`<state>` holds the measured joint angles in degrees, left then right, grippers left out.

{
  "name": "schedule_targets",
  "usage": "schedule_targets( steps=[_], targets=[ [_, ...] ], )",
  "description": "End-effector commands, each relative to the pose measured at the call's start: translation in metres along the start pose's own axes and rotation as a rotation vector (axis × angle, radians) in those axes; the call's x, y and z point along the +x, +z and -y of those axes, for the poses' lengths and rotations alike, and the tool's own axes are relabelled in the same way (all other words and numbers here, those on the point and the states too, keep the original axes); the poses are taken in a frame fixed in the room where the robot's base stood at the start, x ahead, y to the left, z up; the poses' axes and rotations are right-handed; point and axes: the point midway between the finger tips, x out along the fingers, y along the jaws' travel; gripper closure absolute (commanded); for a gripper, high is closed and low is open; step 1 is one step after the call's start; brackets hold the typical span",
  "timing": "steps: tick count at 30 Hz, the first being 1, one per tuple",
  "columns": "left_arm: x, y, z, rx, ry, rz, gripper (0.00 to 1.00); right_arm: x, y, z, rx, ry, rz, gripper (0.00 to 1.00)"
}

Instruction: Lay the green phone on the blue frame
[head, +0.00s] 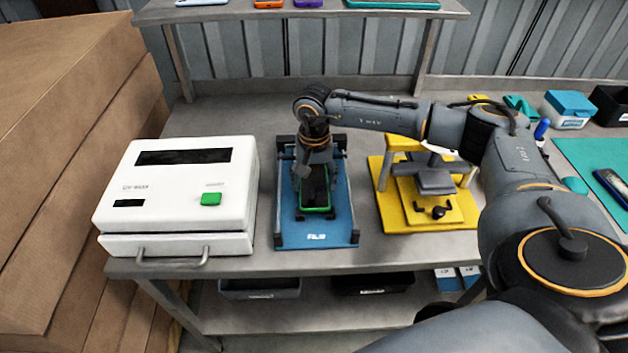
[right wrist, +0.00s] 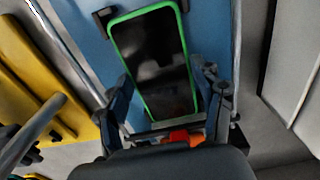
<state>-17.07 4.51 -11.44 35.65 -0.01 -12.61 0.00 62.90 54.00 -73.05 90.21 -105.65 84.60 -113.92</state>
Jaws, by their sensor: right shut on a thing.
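The green phone (head: 316,200) has a black screen and a bright green rim. It is over the blue frame (head: 290,235), a flat blue plate with black corner pieces and metal rails. In the right wrist view the phone (right wrist: 155,60) is face up, slightly tilted against the frame (right wrist: 85,35). My right gripper (head: 315,185) comes down from above, with its fingers (right wrist: 168,92) shut on the phone's two long sides near its near end. I cannot tell whether the phone touches the plate. My left gripper is not in view.
A white box machine (head: 180,190) with a green button stands left of the frame. A yellow press (head: 430,205) stands close on the right, under my arm. Cartons (head: 60,120) are at the far left. A shelf (head: 300,14) with several phones is behind.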

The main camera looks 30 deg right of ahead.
Motion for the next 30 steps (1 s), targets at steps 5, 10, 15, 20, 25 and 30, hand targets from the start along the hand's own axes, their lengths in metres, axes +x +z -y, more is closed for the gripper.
schedule_targets(
  steps=[5,10,15,20,25,30],
  targets=[
    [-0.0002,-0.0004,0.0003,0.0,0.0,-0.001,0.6,-0.0005,-0.0001,0.0003,0.0,-0.001,-0.001,0.71],
    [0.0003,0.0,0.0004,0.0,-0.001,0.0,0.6,-0.0001,-0.0001,0.0003,0.0,-0.001,0.0,0.71],
    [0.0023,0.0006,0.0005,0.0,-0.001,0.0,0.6,0.0018,-0.0001,0.0003,0.0,-0.001,0.0,0.71],
    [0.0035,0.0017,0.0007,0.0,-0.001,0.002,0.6,0.0028,-0.0001,0.0002,0.0,-0.001,-0.001,0.71],
    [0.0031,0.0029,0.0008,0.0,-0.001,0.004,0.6,0.0026,-0.0001,0.0002,0.0,-0.001,0.0,0.71],
    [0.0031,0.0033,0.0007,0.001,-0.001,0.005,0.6,0.0026,-0.0001,0.0002,0.0,-0.001,0.0,0.31]
  ],
)
